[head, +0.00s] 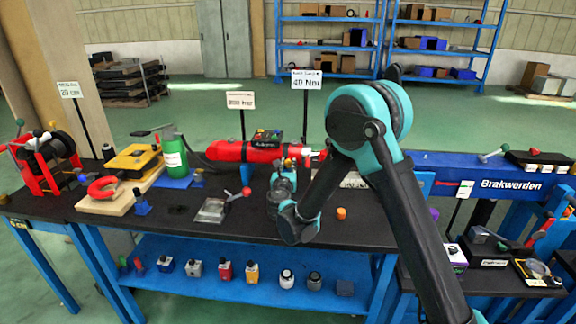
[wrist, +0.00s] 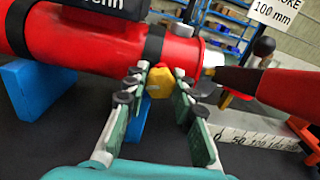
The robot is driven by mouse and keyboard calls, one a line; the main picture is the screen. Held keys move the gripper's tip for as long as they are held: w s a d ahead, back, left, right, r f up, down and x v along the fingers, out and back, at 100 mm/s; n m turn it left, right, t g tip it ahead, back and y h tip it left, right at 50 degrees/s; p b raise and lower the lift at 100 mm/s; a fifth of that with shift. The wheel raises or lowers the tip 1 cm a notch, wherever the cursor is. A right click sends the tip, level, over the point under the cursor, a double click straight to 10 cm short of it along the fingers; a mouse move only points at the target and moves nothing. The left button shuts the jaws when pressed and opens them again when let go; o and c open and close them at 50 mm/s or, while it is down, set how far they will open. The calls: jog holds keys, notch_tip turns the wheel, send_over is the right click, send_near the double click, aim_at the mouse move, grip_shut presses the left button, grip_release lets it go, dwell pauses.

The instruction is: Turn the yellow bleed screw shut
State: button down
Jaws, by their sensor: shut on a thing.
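The yellow bleed screw (wrist: 160,82) sits at the near side of a red cylinder (wrist: 110,40), close to its right end, in the wrist view. My gripper (wrist: 158,88) reaches forward with one finger on each side of the screw and is shut on it. In the head view the red cylinder (head: 240,151) lies across the back of the dark table, and my gripper (head: 285,180) is in front of its right part. The screw cannot be made out there, as my arm and gripper cover that spot.
A blue block (wrist: 35,88) supports the cylinder.

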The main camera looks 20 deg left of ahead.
jog(key=m, duration=1)
dwell(0.3)
jog(key=shift+m, duration=0.4)
jog(key=c, duration=1.2)
grip_release()
jog(key=shift+s, duration=0.1)
jog(key=v, duration=1.2)
jog(key=shift+f, duration=0.1)
